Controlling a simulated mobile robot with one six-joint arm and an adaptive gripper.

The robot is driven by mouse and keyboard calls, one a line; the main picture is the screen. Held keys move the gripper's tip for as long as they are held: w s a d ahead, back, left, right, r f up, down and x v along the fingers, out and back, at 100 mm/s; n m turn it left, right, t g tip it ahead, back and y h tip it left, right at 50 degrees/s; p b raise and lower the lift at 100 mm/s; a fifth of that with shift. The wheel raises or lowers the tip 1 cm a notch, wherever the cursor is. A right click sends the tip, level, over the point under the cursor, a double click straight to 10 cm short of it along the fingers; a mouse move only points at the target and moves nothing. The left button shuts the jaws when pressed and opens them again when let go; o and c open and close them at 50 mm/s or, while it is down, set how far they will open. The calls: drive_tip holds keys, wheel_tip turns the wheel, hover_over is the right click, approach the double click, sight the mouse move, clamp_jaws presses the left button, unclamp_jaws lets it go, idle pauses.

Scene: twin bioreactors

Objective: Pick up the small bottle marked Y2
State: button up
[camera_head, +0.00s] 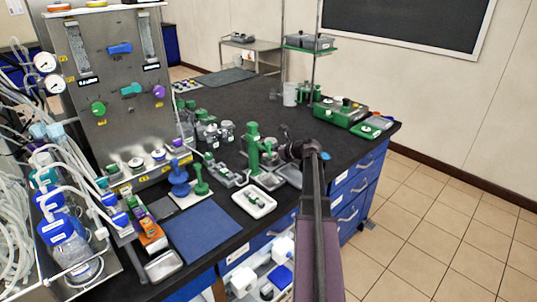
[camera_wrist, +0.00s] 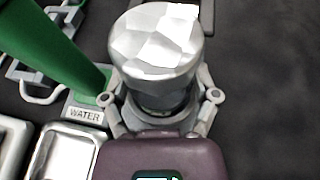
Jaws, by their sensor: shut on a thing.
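A small bottle with a faceted silver cap (camera_wrist: 155,45) stands between the fingers of my gripper (camera_wrist: 162,100) in the wrist view. The fingers are shut on its body below the cap. Its side is mostly hidden by the cap and fingers, and I cannot read a Y2 mark. In the head view my gripper (camera_head: 290,151) is over the right part of the black bench, just right of a green stand. The bottle is too small and covered to make out clearly there. I cannot tell whether it touches the bench.
The green stand (camera_head: 253,147) is close on the left, with a WATER label (camera_wrist: 86,114) at its foot. Metal trays (camera_wrist: 66,158) lie to the lower left. A green device (camera_head: 340,112) stands at the back right. Dark bench right of the bottle is clear.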

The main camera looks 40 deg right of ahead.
sight(276, 142)
drive_tip(key=shift+r, duration=0.2)
wheel_tip(276, 142, up, 4)
drive_tip(key=p, duration=0.3)
drive_tip(key=shift+f+p, duration=0.2)
drive_tip(key=shift+p, duration=0.2)
drive_tip(key=s+d+r+p, duration=0.1)
drive_tip(key=s+d, duration=0.2)
drive_tip(key=s, duration=1.2)
drive_tip(key=shift+s+d, duration=0.15)
drive_tip(key=shift+s, duration=0.2)
drive_tip(key=shift+r, duration=0.1)
